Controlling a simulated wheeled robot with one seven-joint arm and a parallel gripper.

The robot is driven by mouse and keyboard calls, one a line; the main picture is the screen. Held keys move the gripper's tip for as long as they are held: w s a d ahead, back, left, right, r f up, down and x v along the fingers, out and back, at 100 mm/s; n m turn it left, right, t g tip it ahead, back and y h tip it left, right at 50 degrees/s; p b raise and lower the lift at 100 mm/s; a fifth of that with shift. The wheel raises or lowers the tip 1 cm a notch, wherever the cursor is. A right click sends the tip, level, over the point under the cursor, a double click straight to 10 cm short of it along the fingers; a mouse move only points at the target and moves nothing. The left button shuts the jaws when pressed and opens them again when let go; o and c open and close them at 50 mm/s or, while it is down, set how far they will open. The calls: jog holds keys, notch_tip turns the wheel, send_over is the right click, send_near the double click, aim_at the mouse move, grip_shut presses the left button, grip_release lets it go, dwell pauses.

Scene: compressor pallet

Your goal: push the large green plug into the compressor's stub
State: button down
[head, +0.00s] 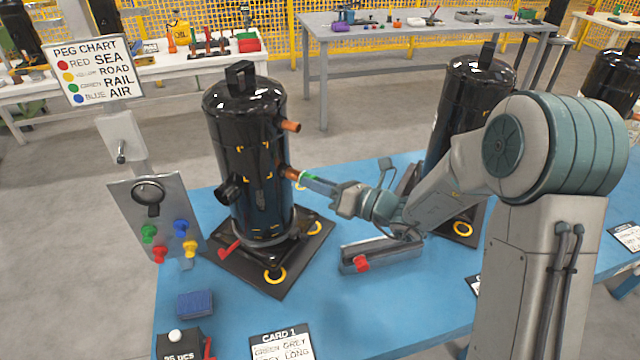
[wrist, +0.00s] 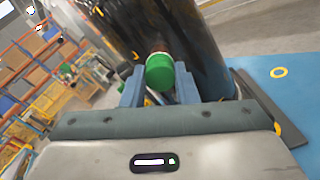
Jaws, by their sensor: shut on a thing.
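The black compressor (head: 235,130) stands upright on a dark base plate. A copper stub (head: 289,173) points right from its side at mid height; a second copper stub (head: 290,126) is above it. My gripper (head: 308,180) is at the lower stub's mouth, its blue fingers shut on the large green plug (head: 303,176). In the wrist view the plug (wrist: 160,73) sits between the fingertips (wrist: 159,88), in front of the stub (wrist: 158,55) and about in line with it. The plug's far end is hidden, so I cannot tell how deep it sits.
A grey tray (head: 385,252) with a red plug (head: 361,264) lies below my arm. A peg board (head: 155,215) with coloured pegs stands left. A second compressor (head: 468,100) stands right.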

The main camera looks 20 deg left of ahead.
jog(key=shift+a, duration=0.15)
jog(key=c, duration=1.1)
grip_release()
jog(key=shift+a, duration=0.1)
jog(key=shift+o, duration=0.2)
